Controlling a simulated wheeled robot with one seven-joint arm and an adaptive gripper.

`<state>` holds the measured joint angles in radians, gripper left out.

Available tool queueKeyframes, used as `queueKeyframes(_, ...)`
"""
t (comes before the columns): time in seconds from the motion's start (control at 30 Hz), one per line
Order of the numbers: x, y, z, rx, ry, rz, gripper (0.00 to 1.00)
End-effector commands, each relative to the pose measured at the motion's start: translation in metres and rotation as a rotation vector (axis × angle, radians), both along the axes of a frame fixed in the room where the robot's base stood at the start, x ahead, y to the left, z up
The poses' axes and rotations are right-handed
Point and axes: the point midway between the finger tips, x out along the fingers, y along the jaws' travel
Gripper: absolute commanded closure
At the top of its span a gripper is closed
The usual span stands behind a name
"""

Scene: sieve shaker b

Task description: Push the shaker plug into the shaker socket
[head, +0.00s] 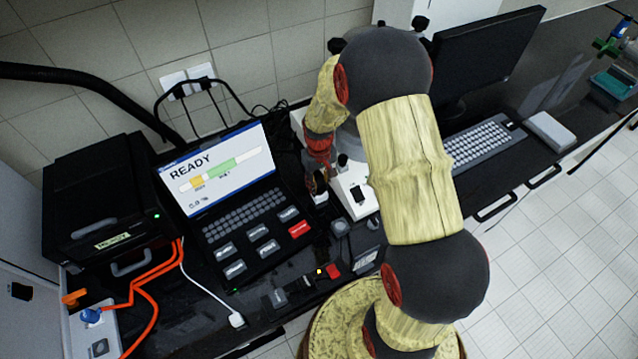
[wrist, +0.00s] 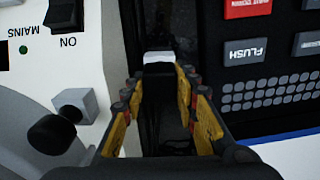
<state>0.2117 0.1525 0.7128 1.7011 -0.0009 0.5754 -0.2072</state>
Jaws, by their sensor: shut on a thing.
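My gripper (wrist: 158,85) points down into the gap between a white device and a black console. Its yellow-padded fingers are shut on a small dark piece with a pale end (wrist: 158,60), which looks like the shaker plug; its shape is mostly hidden. In the head view my gripper (head: 318,182) is small and partly blocked by my arm, just left of the white device (head: 357,186). That device carries a black rocker switch (wrist: 62,14) marked MAINS ON. I cannot make out the shaker socket for sure.
The black console (head: 250,245) with a READY screen (head: 215,165) stands close on one side. A black printer-like box (head: 105,215), orange cables (head: 150,300) and a white cable end (head: 236,320) are at left. A keyboard (head: 480,145) and monitor (head: 490,55) are at right.

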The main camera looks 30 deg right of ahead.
Motion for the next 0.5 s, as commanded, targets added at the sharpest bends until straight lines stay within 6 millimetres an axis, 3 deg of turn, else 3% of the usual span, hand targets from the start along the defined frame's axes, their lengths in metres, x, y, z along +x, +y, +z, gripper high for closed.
queueKeyframes(0.5,0.0004,-0.0001,-0.0081,0.0,-0.001,0.0,1.0)
